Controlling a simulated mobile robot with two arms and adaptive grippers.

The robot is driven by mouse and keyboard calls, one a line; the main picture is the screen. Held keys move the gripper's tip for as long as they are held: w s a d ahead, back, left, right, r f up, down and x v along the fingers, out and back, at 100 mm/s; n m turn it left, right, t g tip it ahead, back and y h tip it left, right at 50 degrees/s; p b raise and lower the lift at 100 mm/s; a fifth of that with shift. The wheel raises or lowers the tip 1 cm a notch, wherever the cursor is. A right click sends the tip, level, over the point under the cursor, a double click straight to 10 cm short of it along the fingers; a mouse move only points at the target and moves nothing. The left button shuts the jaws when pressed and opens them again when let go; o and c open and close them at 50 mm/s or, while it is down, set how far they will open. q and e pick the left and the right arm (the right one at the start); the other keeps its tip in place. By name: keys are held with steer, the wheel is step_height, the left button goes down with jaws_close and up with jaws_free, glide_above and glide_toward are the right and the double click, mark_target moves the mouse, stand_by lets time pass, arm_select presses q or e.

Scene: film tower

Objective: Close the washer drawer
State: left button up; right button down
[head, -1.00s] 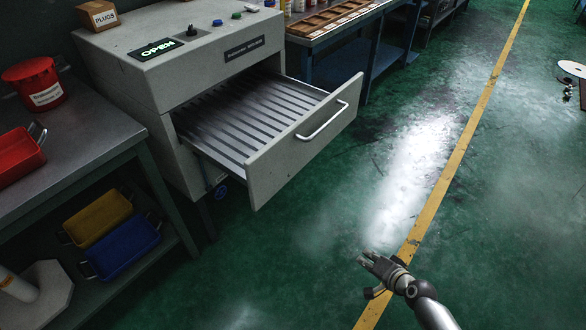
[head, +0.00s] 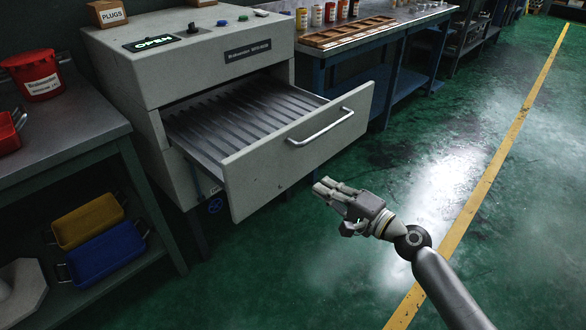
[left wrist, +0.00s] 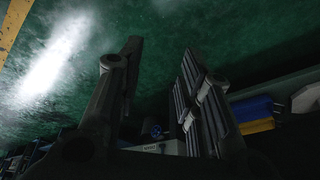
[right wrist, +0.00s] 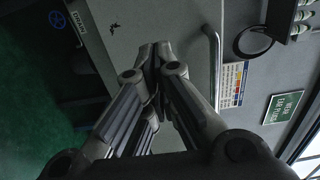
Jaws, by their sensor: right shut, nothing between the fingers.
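The washer (head: 215,55) is a grey box with a lit "OPEN" sign. Its drawer (head: 300,150) is pulled well out, and the ribbed tray inside shows. A silver bar handle (head: 322,127) is on the drawer front; the handle also shows in the right wrist view (right wrist: 213,70). My right gripper (head: 323,186) is shut and empty, in front of and below the drawer front, apparently apart from it. In the right wrist view its closed fingertips (right wrist: 157,52) point at the pale front panel. My left gripper (left wrist: 162,58) is open and empty over the floor, outside the head view.
A bench (head: 60,125) with a red bucket (head: 33,75) stands left of the washer, with yellow and blue bins (head: 105,253) below. Another bench (head: 390,38) with a wooden tray and jars stands behind right. The green floor right of the drawer is clear.

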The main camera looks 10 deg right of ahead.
mark_target(286, 163)
steer(key=x, duration=0.9)
steer(key=shift+w, duration=0.1)
steer(key=shift+w+a, duration=0.45)
steer(key=shift+w, duration=0.1)
steer(key=shift+w+a, duration=0.15)
arm_select(q)
steer(key=shift+r, duration=0.25)
steer(key=shift+s+f, duration=0.15)
steer(key=shift+f, duration=0.05)
